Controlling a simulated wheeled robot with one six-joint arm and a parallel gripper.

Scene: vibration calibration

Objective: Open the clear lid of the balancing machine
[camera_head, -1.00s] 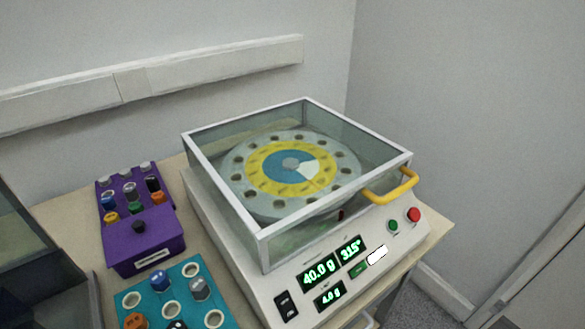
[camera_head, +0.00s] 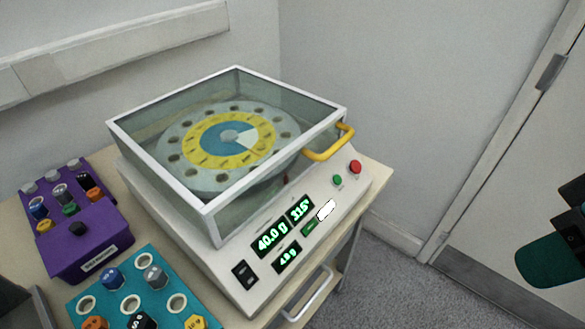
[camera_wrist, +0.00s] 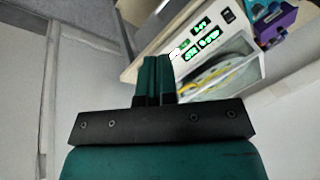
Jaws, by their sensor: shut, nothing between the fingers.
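The balancing machine (camera_head: 235,255) stands on the table, with lit green readouts on its front panel. Its clear lid (camera_head: 155,165) is a white-framed box lying shut over the disc (camera_head: 230,137). A yellow handle (camera_head: 329,146) sits on the lid's front right edge. In the wrist view the machine (camera_wrist: 185,20) shows tilted beyond the fingers. My gripper (camera_wrist: 154,60) is shut and empty, its teal fingers together, apart from the machine. In the head view only a dark and teal part of my arm shows at the right edge, well away from the handle.
A purple rack (camera_head: 88,252) and a teal tray (camera_head: 125,317) with weights stand left of the machine. A green button (camera_head: 337,180) and a red button (camera_head: 355,167) sit near the handle. A door (camera_head: 530,190) is at the right. Floor between is clear.

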